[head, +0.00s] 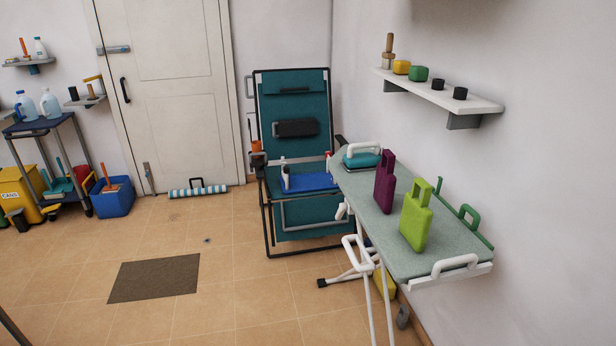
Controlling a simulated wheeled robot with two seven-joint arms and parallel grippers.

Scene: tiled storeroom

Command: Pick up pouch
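Neither of my grippers shows in the head view. No thing is plainly marked as the pouch. Two upright bag-like things with handle loops stand on the grey-green board (385,232) at the right: a purple one (384,184) and a lime green one (415,222). The lime one is nearer and overlaps nothing of the purple one. They stand apart. A teal thing with a white handle (362,159) lies at the board's far end; it looks like an iron.
A folding chair (294,100) with a blue tray (308,183) on its seat stands behind the board. A wall shelf (440,95) hangs above the board. A dark mat (154,278) lies on open floor. A blue bin (111,200) and a cart (40,124) stand at the left.

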